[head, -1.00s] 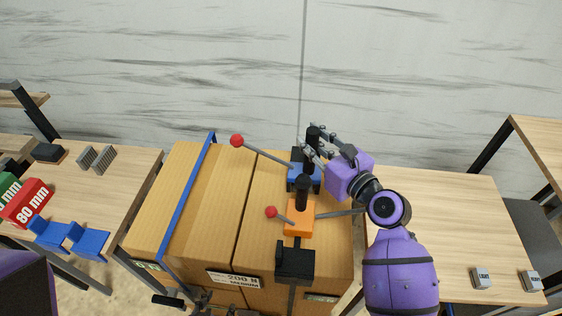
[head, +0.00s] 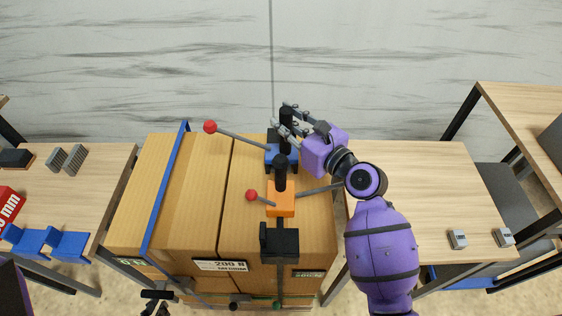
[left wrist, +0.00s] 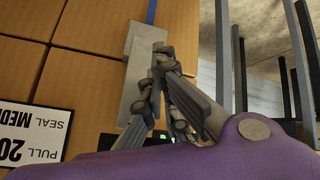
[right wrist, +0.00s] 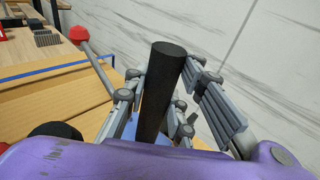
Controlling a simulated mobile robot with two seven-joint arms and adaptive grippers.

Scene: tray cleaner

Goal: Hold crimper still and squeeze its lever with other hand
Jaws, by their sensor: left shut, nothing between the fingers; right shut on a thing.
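On the carton top stand a blue-based tool (head: 273,157) and, nearer me, an orange-based tool (head: 281,205). Each has a black upright post and a lever with a red ball; the frames do not show which is the crimper. My right gripper (head: 288,122) is shut around the blue-based tool's black post (right wrist: 163,85), well away from its red ball (head: 210,127). The orange tool's ball (head: 251,195) is free. My left gripper (left wrist: 160,75) is shut and empty beside the carton front in the left wrist view, apart from both levers.
A blue strap (head: 167,190) crosses the cartons (head: 195,205). A black block (head: 279,241) stands in front of the orange tool. Side tables flank the cartons; the left one carries blue holders (head: 45,241), the right one (head: 420,200) has free room and small grey pieces.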

